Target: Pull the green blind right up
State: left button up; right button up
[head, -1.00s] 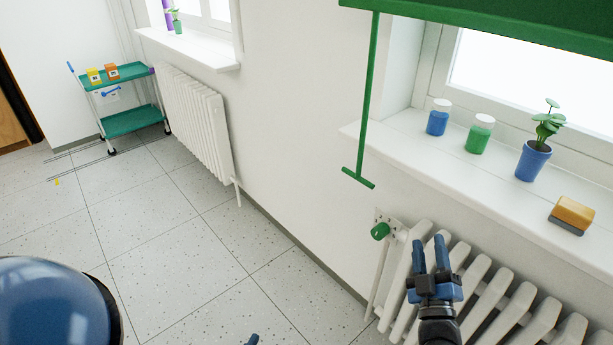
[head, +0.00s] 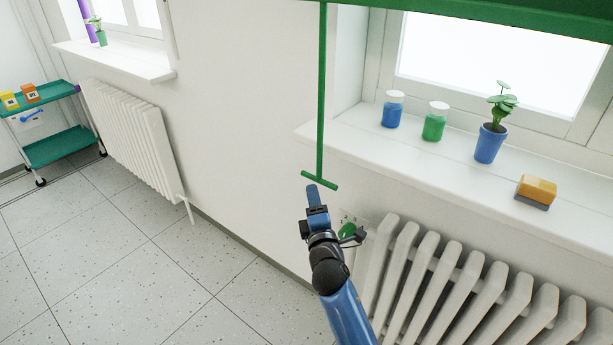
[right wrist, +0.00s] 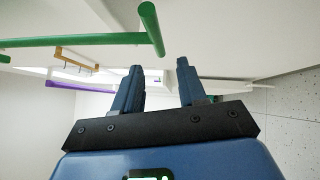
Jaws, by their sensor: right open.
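The green blind (head: 480,12) crosses the top of the head view, with bright window pane showing below it. Its green pull rod (head: 321,95) hangs straight down and ends in a short T-shaped crossbar (head: 319,181). My right gripper (head: 316,193) is just below the crossbar in the head view, pointing up at it. In the right wrist view the right gripper (right wrist: 158,78) has its two fingers apart with nothing between them. The green crossbar (right wrist: 151,28) lies beyond the fingertips there, apart from them. My left gripper is out of view.
The white sill (head: 400,150) holds a blue jar (head: 393,110), a green jar (head: 435,122), a potted plant (head: 490,143) and a yellow-orange block (head: 536,190). A white radiator (head: 440,290) with a green valve knob (head: 347,230) stands below. A teal trolley (head: 58,147) is far left.

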aim_at(309, 176)
jog(key=b+x, duration=0.1)
jog(key=x, duration=0.8)
jog(key=shift+d+b, duration=0.1)
jog(key=shift+b, duration=0.2)
jog(key=shift+c, duration=0.4)
grip_shut()
